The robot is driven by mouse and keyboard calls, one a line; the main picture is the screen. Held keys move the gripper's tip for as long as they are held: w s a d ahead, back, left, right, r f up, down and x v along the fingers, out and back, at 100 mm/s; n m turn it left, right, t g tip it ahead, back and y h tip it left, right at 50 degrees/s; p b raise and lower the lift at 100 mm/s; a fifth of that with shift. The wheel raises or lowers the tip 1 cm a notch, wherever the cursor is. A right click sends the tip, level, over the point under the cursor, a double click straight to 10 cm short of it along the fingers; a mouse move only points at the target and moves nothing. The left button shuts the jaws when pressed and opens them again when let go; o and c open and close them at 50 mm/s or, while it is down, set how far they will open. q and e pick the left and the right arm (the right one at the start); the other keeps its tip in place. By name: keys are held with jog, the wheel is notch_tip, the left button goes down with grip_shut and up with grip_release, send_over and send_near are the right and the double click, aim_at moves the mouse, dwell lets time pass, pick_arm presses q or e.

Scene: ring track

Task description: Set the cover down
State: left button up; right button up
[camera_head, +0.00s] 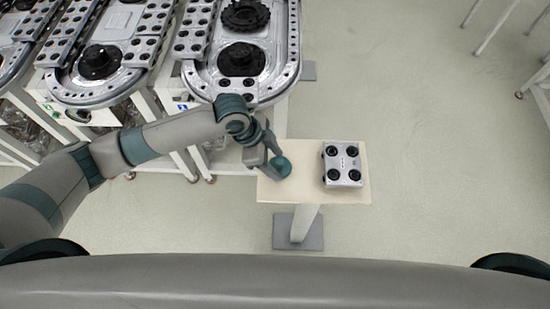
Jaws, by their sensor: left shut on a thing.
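My left gripper (268,157) is over the left part of a small pale table (312,189). It is shut on a small round teal piece (281,166), which looks to be the cover. The piece is at or just above the table top; I cannot tell whether it touches. The fingers are small and partly hidden by my wrist. A silver block (342,165) with a black round part at each corner stands on the right part of the same table, apart from the gripper. My right gripper is not in view.
Silver ring tracks (240,90) with black round hubs stand on white frames at the upper left, close behind my left arm. The table has bare room between the gripper and the block. The floor (430,150) to the right is clear.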

pick_arm(q)
jog(key=shift+f, duration=0.15)
jog(key=shift+f, duration=0.15)
jog(key=o, duration=1)
jog(key=shift+o, duration=0.2)
jog(key=b+v, duration=0.3)
jog(key=v, duration=0.9)
